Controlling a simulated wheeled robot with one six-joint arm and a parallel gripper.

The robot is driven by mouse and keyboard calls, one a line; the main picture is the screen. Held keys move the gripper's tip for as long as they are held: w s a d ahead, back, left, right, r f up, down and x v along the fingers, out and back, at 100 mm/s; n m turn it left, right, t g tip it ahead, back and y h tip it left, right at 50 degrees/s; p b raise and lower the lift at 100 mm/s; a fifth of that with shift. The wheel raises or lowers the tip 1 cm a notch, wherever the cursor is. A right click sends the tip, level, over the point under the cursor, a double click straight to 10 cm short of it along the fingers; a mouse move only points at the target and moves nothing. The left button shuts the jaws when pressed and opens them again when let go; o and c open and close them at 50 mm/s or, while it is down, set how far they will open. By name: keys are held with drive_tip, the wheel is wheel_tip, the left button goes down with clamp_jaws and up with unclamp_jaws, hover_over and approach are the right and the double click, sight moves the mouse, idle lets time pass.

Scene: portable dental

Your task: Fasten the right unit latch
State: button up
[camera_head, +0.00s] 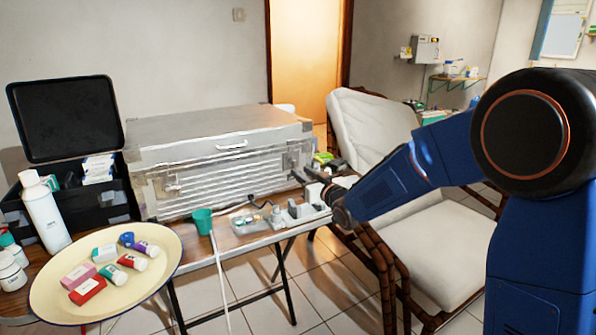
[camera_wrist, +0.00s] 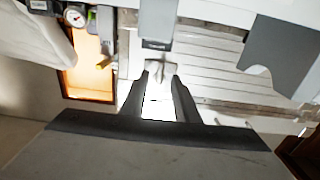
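The portable dental unit is a silver metal case (camera_head: 225,165) with a ribbed front, standing closed on the table. The right end of its front, where the right latch sits, is small and hard to make out in the head view. In the wrist view, the ribbed front (camera_wrist: 212,70) fills the upper right. My gripper (camera_wrist: 161,80) shows there with two dark fingers apart. A small pale metal piece (camera_wrist: 163,65), which looks like part of the latch, is at the fingertips. I cannot tell whether they touch it. In the head view, my arm reaches the case's right front corner.
A cream tray (camera_head: 50,290) with small boxes and tubes is at the front left, beside a white bottle (camera_head: 45,212). A green cup (camera_head: 202,221) stands before the case. A reclining chair (camera_head: 440,240) is on the right. A round gauge (camera_wrist: 75,18) shows at the wrist view's upper left.

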sight(295, 167)
drive_tip(key=shift+x, duration=1.8)
drive_tip(key=shift+c, duration=0.3)
clamp_jaws()
